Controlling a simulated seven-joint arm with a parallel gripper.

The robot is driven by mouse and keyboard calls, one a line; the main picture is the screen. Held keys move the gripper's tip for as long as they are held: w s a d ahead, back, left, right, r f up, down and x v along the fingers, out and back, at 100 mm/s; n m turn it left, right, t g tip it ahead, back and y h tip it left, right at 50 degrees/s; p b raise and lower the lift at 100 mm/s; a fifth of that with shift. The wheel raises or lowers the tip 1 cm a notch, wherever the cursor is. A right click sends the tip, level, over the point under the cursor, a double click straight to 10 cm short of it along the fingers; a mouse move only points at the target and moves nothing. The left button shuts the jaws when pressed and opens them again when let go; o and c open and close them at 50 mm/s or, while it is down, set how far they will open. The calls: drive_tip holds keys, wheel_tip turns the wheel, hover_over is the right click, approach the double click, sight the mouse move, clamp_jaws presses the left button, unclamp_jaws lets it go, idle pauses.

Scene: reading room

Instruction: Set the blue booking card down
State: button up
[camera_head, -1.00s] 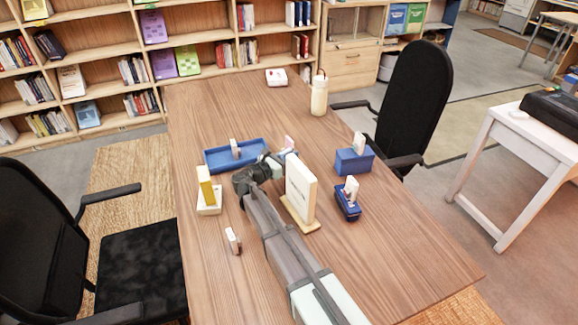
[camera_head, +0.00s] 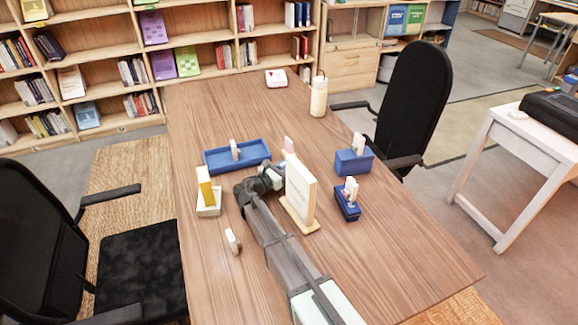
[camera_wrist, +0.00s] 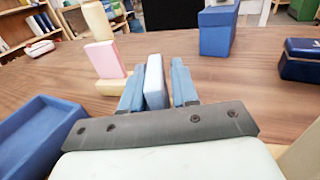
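The blue booking card (camera_wrist: 154,82) stands upright between the two blue fingers of my gripper (camera_wrist: 157,88) in the wrist view. In the head view my gripper (camera_head: 277,176) is low over the table, just left of a white upright sign (camera_head: 301,187); the card cannot be made out there. A pink card (camera_wrist: 105,59) in a cream base (camera_wrist: 112,88) stands ahead and left of the fingers.
A blue tray (camera_head: 213,164) lies left of my gripper. A blue box (camera_head: 353,165) and a dark blue holder (camera_head: 346,212) with cards stand right. A cream holder (camera_head: 209,211) with a yellow card is left. A bottle (camera_head: 318,97) stands farther back.

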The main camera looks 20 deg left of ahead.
drive_tip(key=shift+o, duration=1)
drive_tip(key=shift+r, duration=0.2)
drive_tip(key=shift+s+a, duration=0.3)
drive_tip(key=shift+s, duration=0.35)
drive_tip(key=v, duration=0.4)
wheel_tip(320, 180, up, 7)
drive_tip(key=shift+w, duration=0.2)
